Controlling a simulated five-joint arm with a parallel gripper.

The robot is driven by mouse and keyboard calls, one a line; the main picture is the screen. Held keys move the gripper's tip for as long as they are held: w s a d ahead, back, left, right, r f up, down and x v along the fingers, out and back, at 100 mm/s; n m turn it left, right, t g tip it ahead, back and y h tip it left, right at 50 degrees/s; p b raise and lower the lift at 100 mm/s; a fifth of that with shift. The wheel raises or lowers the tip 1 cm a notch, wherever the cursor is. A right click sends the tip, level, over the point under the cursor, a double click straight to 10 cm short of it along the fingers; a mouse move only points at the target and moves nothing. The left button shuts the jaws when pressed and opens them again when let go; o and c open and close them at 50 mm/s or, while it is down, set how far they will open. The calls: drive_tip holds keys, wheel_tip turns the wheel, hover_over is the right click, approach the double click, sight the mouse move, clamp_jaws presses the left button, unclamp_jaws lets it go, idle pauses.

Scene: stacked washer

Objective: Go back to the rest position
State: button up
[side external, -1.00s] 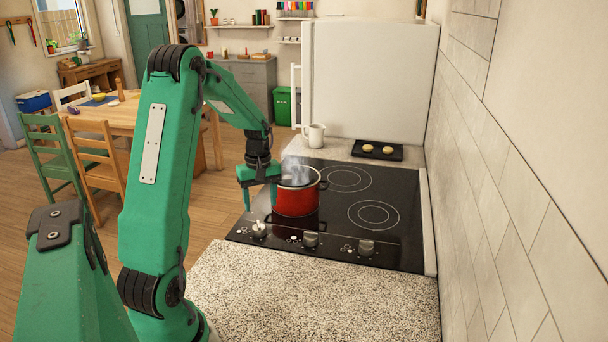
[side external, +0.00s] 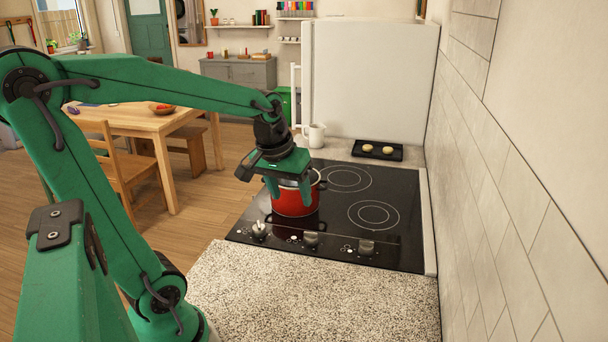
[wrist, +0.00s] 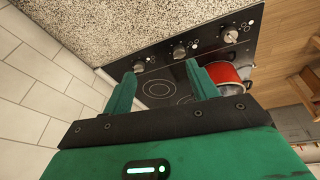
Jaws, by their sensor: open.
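My gripper (side external: 292,190) is green and points down in the side external view. Its fingers are apart and empty, in front of the red pot in the picture; how far they are from the pot is hard to tell. The wrist view also shows my gripper (wrist: 160,85) with both fingers spread and nothing between them. The red pot (side external: 295,206) stands upright on the near left part of the black cooktop (side external: 350,235). In the wrist view the pot (wrist: 228,72) shows to the right of the fingers, partly hidden by one.
A speckled counter (side external: 320,290) lies in front of the cooktop. Several knobs (side external: 310,239) line its front edge. A tiled wall (side external: 500,180) bounds the right. A white mug (side external: 316,135), a black tray (side external: 377,150) and a white fridge (side external: 370,80) stand behind. A wooden table (side external: 150,122) is at left.

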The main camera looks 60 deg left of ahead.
drive_tip(key=s+d+r+m+t+h, duration=0.1)
drive_tip(key=s+d+r+m+t, duration=0.1)
drive_tip(key=s+d+m, duration=0.4)
drive_tip(key=shift+s+d+m+t, duration=0.3)
drive_tip(key=shift+s+d, duration=0.3)
drive_tip(key=shift+d, duration=0.95)
